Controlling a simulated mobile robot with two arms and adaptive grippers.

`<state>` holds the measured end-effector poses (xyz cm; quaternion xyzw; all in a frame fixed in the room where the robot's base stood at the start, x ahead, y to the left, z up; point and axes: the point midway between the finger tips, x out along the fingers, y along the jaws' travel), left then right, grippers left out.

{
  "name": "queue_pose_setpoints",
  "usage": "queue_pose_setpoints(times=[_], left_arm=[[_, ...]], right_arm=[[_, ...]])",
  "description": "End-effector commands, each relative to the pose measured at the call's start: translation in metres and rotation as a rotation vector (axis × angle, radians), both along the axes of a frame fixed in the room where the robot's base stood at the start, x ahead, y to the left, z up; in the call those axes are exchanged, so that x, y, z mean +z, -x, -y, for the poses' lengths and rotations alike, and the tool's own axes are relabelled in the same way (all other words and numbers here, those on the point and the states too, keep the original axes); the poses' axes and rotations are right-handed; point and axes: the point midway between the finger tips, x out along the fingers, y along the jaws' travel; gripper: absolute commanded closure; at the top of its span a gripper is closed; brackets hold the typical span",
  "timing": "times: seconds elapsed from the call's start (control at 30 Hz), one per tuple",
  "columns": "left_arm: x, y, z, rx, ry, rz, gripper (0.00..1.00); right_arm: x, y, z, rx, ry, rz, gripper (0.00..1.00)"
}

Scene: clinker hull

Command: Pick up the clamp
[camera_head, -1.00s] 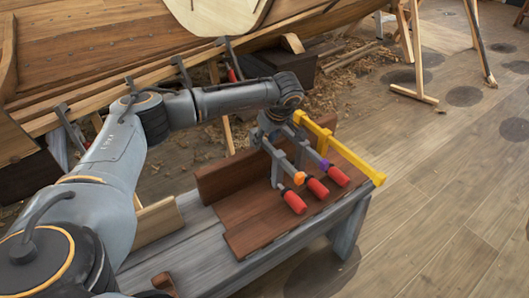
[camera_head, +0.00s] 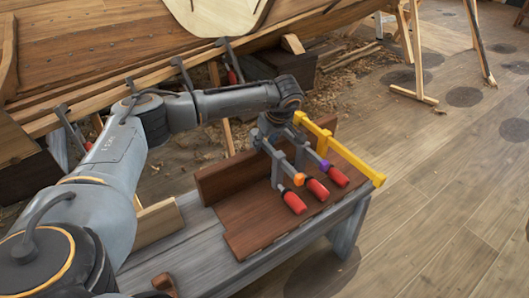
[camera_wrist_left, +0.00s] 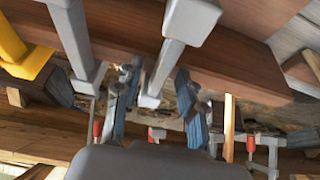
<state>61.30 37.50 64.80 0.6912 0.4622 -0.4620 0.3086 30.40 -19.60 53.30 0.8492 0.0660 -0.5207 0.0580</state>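Several grey bar clamps with red handles are at the wooden board on the bench. One has an orange collar (camera_head: 299,179), another a purple collar (camera_head: 323,165). The red handles (camera_head: 317,190) point toward the near side. My left gripper (camera_head: 268,130) is at the far ends of these clamps, partly hidden by its own wrist. In the left wrist view my gripper's two blue-grey fingers (camera_wrist_left: 157,105) are apart, with a grey clamp bar (camera_wrist_left: 170,62) reaching between them. Gaps show beside the bar. Which clamp this is I cannot tell.
A yellow bar (camera_head: 352,160) runs just right of the clamps. The brown board (camera_head: 250,228) lies on a grey bench (camera_head: 190,250). The wooden hull (camera_head: 100,50) is behind, with more clamps along its edge.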

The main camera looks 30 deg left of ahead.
Motion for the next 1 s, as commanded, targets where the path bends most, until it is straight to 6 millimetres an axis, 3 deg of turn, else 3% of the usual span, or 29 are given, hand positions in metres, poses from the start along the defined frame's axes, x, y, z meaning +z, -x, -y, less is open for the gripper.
queue_pose_setpoints(times=[0.17,0.4,1.0], left_arm=[[-0.0002,0.0001,0.0001,0.000,0.000,0.000,0.60],[0.0001,0.0000,0.0002,0.000,0.000,0.000,1.00],[0.0042,-0.0011,0.0000,0.000,0.001,0.005,1.00]], right_arm=[[-0.0010,0.0019,0.0003,0.000,0.001,-0.005,0.60],[-0.0015,0.0030,0.0003,-0.001,0.000,-0.008,0.60],[-0.0004,-0.0009,-0.0004,0.000,-0.001,0.008,0.60]])
